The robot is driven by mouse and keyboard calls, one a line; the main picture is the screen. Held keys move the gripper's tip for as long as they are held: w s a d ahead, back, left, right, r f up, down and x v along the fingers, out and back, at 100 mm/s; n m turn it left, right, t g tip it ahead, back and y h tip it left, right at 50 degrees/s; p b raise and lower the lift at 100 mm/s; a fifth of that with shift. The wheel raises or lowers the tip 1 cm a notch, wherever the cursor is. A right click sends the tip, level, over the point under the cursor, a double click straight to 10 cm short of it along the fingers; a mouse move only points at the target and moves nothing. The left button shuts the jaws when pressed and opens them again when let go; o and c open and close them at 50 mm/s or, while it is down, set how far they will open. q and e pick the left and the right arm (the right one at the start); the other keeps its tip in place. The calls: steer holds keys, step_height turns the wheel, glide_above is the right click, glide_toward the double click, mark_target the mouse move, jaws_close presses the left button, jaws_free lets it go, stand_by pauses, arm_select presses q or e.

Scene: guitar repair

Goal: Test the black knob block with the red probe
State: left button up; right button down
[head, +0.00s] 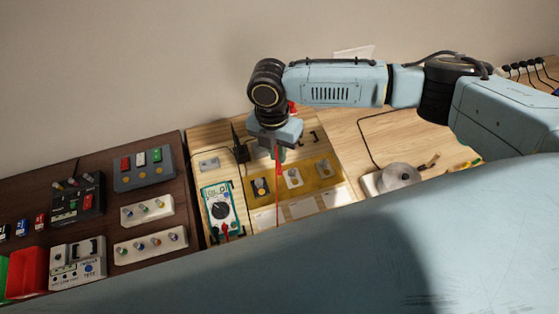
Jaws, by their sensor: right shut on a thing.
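My right gripper (277,146) points down above the yellow mat (310,187). It is shut on the red probe (278,166), which shows as a thin red upright line below the fingers. Three small blocks stand in a row on the mat. The left one (261,187) seems to carry a dark knob and looks like the black knob block; the probe passes just right of it in the picture. I cannot tell whether the tip touches anything. The teal multimeter (219,209) lies left of the mat, with red and black plugs at its lower end. My left gripper is not in view.
A dark board at left holds a grey switch box (144,168), white knob strips (151,241), a black box (77,200) and a red bin (27,272). A round metal pot (398,177) stands right of the mat. My blue arm hides the front.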

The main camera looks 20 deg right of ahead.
steer(key=shift+s+a+f, duration=0.1)
steer(key=shift+a+f, duration=2.25)
steer(key=shift+a, duration=0.3)
steer(key=shift+p, duration=0.35)
steer(key=shift+f+b, duration=0.45)
steer(key=shift+f, duration=0.15)
stand_by(2.3)
